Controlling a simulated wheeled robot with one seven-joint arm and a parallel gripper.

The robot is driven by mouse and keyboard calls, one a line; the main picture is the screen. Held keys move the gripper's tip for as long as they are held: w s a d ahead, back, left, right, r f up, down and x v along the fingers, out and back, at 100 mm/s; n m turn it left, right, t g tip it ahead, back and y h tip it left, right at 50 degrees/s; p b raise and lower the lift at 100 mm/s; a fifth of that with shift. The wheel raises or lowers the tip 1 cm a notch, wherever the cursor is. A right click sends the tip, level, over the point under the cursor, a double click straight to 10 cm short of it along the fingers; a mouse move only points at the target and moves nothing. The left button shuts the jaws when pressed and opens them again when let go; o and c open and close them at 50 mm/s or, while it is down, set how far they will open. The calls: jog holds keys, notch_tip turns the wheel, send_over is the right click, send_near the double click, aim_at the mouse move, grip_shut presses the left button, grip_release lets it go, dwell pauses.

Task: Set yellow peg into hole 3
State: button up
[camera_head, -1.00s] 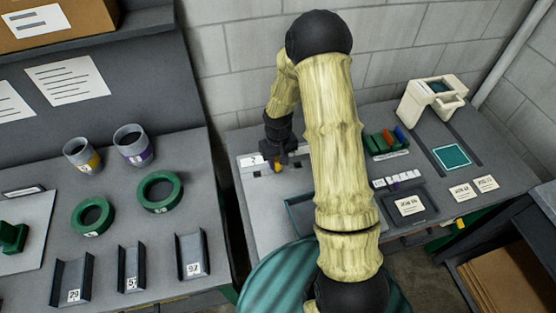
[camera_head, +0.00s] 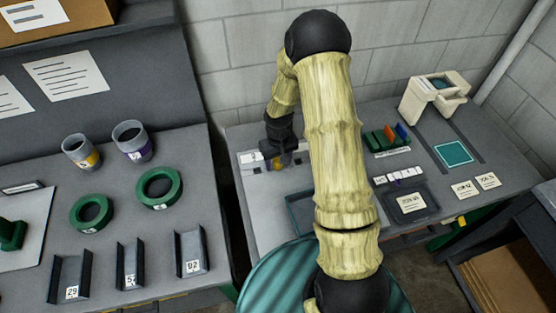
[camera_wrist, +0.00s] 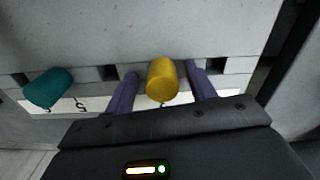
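The yellow peg (camera_wrist: 162,80) stands between my gripper's two purple fingers in the wrist view, with a narrow gap on each side. My gripper (camera_wrist: 162,72) is open around it. In the head view, the yellow peg (camera_head: 281,161) shows partly beneath my gripper (camera_head: 283,157). The pale hole block (camera_wrist: 240,66) runs across the wrist view, with dark square holes on both sides of the peg. The peg hides its own base, so I cannot tell how it sits. White number labels line the block's near edge; the one by the yellow peg is mostly covered, so hole 3 cannot be identified.
A teal peg (camera_wrist: 48,87) stands to the left on the same block. A shallow dark tray (camera_head: 296,205) lies near the block. Red, green and blue pieces (camera_head: 387,138) stand to the right. My arm hides the bench middle.

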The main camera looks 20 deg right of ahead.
aim_at(278, 158)
notch_tip(278, 158, up, 18)
jog(key=b, duration=0.2)
jog(key=shift+f, duration=0.25)
dwell(0.9)
jog(key=s+m+t, duration=0.1)
jog(key=s+t, duration=0.1)
jog(key=s, duration=1.4)
jog(key=shift+s+r+m+t, duration=0.15)
jog(key=shift+r+m+t, duration=0.15)
jog(key=shift+r+m, duration=0.15)
jog(key=shift+a, duration=0.1)
